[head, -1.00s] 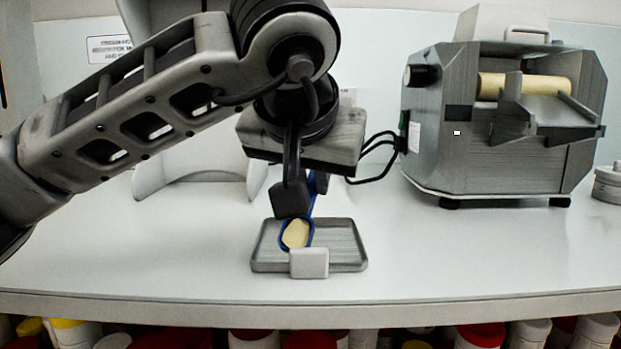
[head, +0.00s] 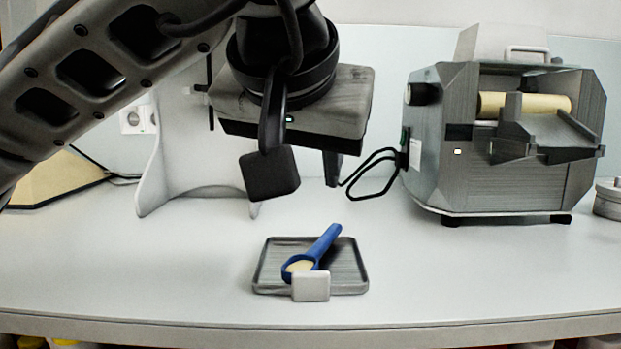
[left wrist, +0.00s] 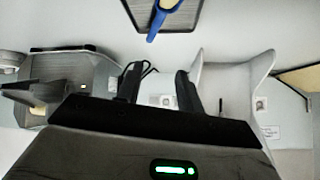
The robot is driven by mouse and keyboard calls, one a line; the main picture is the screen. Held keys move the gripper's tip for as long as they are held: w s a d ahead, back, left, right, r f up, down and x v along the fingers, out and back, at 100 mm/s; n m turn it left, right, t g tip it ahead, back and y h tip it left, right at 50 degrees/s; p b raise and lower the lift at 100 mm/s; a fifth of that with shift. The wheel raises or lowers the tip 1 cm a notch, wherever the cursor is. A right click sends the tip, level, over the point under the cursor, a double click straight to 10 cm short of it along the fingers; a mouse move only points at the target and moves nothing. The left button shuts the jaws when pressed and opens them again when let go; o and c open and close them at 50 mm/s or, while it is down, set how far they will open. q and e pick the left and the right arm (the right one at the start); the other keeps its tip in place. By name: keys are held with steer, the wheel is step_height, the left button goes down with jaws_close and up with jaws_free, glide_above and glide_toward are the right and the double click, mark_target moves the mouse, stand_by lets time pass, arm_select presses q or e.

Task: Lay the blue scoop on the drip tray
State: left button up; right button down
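The blue scoop (head: 325,244) lies on the drip tray (head: 350,265), its bowl with cream-coloured contents near the tray's front and its handle slanting up to the back right. The drip tray is a shallow grey metal tray on the white counter, with a small pale block at its front edge. My left gripper (head: 302,178) is open and empty above and behind the tray, apart from the scoop. In the left wrist view the scoop handle (left wrist: 160,17) and the tray (left wrist: 183,20) show at the top, beyond the open fingers (left wrist: 160,88). My right gripper is not in view.
A grey mill with a cream roller (head: 500,140) stands at the right on the counter, with a black cable at its left side. A white curved stand (head: 170,160) is behind my left arm. The counter (head: 450,270) right of the tray is clear.

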arm_select(q)
steer(key=shift+p+v, duration=0.3)
steer(key=shift+v, duration=1.85)
